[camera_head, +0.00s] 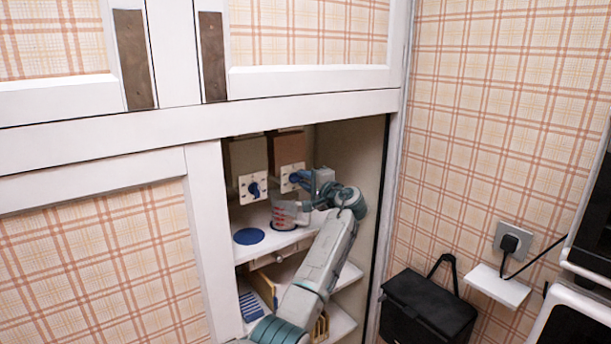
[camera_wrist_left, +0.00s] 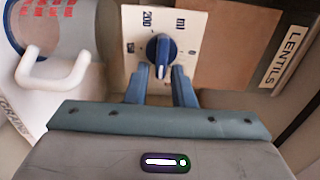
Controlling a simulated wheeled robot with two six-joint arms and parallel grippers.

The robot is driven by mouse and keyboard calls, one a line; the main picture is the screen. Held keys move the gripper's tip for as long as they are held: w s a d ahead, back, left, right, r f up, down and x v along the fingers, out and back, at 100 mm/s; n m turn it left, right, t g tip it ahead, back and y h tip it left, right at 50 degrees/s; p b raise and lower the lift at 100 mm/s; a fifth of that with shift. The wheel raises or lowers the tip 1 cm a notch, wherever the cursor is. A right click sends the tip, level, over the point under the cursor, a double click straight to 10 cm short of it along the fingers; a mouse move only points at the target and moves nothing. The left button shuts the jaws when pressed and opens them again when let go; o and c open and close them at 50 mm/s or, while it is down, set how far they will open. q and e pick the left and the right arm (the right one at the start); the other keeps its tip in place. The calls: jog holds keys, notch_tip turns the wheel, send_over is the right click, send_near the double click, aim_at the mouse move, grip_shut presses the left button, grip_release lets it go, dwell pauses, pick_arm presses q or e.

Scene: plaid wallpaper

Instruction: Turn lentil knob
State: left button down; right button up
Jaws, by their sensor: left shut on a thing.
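The lentil knob (camera_wrist_left: 161,47) is blue with a white pointer line and sits on a cream dial plate (camera_wrist_left: 187,35) with printed marks, among them 200, ml and 0. In the left wrist view its pointer is toward my gripper, at the bottom. A LENTILS label (camera_wrist_left: 290,55) is on the brown dispenser at the right. My left gripper (camera_wrist_left: 160,80) is shut on the knob, one finger on each side. In the head view, my left gripper (camera_head: 298,178) reaches into the cupboard at the right-hand dial and partly hides it. My right gripper is not in view.
A second dispenser knob (camera_head: 254,188) is to the left. A clear measuring cup with red marks (camera_head: 285,214) stands below the lentil dial, close to my gripper; its white handle (camera_wrist_left: 50,78) shows nearby. A blue disc (camera_head: 249,236) lies bare on the shelf. Cupboard walls are close at the right.

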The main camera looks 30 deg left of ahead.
pick_arm(q)
jog(key=shift+s+f+m+p, duration=0.1)
jog(key=shift+f+m+p, duration=0.15)
jog(key=shift+m+p, duration=1.05)
jog(key=shift+s+f+m+p, duration=0.2)
jog(key=shift+m+p, duration=0.45)
jog(key=shift+m, duration=1.15)
jog(key=shift+w+f, duration=0.1)
jog(key=shift+w, duration=0.05)
jog(key=c, duration=1.5)
grip_release()
jog(key=b+v, duration=0.4)
jog(key=v, duration=0.6)
jog(key=shift+d, duration=0.25)
